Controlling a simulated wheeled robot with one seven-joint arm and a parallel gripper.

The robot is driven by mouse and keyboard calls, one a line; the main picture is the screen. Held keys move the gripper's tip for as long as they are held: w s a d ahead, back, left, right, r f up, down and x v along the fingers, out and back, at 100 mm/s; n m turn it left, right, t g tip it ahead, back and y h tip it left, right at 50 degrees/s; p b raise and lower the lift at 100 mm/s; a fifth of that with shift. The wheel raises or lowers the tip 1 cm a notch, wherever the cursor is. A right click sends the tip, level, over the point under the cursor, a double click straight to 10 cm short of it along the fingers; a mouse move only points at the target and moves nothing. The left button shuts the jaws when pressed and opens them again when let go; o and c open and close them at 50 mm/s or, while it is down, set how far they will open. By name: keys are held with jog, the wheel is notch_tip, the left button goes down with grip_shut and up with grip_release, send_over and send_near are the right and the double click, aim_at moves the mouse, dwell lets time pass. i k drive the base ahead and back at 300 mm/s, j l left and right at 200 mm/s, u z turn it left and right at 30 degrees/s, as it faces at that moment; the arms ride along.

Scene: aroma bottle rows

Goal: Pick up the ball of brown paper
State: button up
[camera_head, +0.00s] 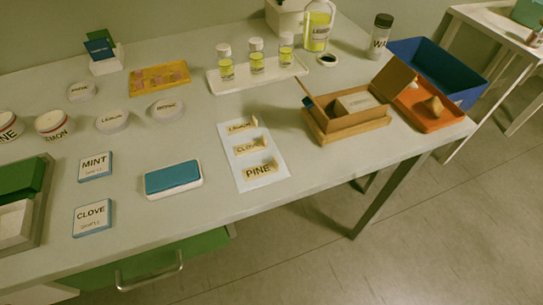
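A small tan-brown crumpled lump, which looks like the ball of brown paper (434,105), sits on the orange tray (440,123) at the right end of the table. The raised flap of an open cardboard box stands just left of it. The blue bin stands close behind it. My gripper is not in view.
The open cardboard box (347,131) holds a pale block. The blue bin (440,58) and a dark-capped jar (381,35) stand behind. A white tray (288,77) with three bottles, labelled slips on white paper (275,182) and a blue-topped case (173,178) lie further left.

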aim_at(433, 104)
jog(key=i+j+z, duration=0.1)
jog(key=z, duration=0.3)
jog(key=i+j+z, duration=0.1)
jog(key=z, duration=0.25)
jog(key=j+z, duration=0.2)
jog(key=z, duration=0.2)
jog(key=i, duration=0.05)
